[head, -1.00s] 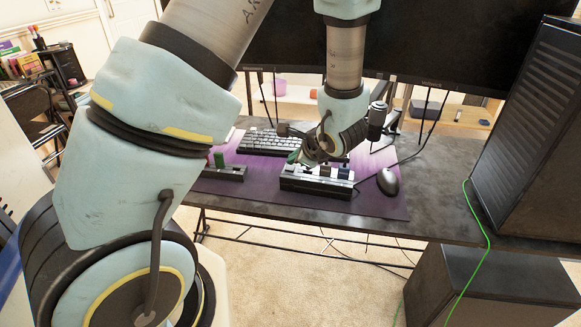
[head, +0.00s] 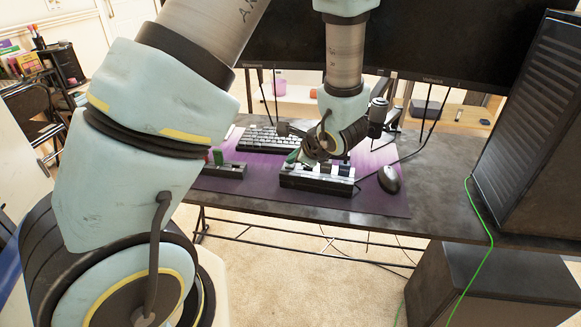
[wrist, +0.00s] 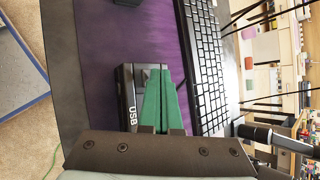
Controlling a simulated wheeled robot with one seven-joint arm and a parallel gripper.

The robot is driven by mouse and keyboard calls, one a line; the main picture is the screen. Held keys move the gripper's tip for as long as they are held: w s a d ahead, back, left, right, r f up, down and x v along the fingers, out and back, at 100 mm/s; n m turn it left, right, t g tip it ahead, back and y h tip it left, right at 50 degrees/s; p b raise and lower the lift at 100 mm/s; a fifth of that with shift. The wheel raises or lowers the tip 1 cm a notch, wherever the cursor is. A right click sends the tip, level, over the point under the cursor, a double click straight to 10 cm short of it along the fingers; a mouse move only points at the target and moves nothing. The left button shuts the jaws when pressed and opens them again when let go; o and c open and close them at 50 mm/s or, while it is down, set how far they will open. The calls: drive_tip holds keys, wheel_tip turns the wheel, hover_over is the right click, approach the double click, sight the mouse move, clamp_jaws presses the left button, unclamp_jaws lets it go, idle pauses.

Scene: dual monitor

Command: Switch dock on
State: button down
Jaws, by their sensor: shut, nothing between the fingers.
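The dock (head: 317,179) is a long dark box with a pale top and several dark and blue pieces along it. It lies on the purple mat (head: 385,205), in front of the keyboard. In the wrist view a black box marked "USB" (wrist: 128,100) lies partly behind my fingers. My gripper (wrist: 163,72) has green fingers, shut with nothing between them. In the head view the fingertips (head: 293,157) are at the dock's left end, close above it. I cannot tell whether they touch it. The switch itself is not clearly seen.
A second dark box (head: 222,171) with a green piece on it lies to the left. The keyboard (head: 259,139) is behind, the mouse (head: 389,178) to the right. Dark monitors (head: 440,45) and a black computer tower (head: 535,120) bound the desk. A cable crosses the desk right of my gripper.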

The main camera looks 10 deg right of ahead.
sight(293, 167)
idle(0.4)
drive_tip(key=shift+r, duration=0.45)
drive_tip(key=shift+r+p, duration=2.05)
drive_tip(key=shift+r, duration=1)
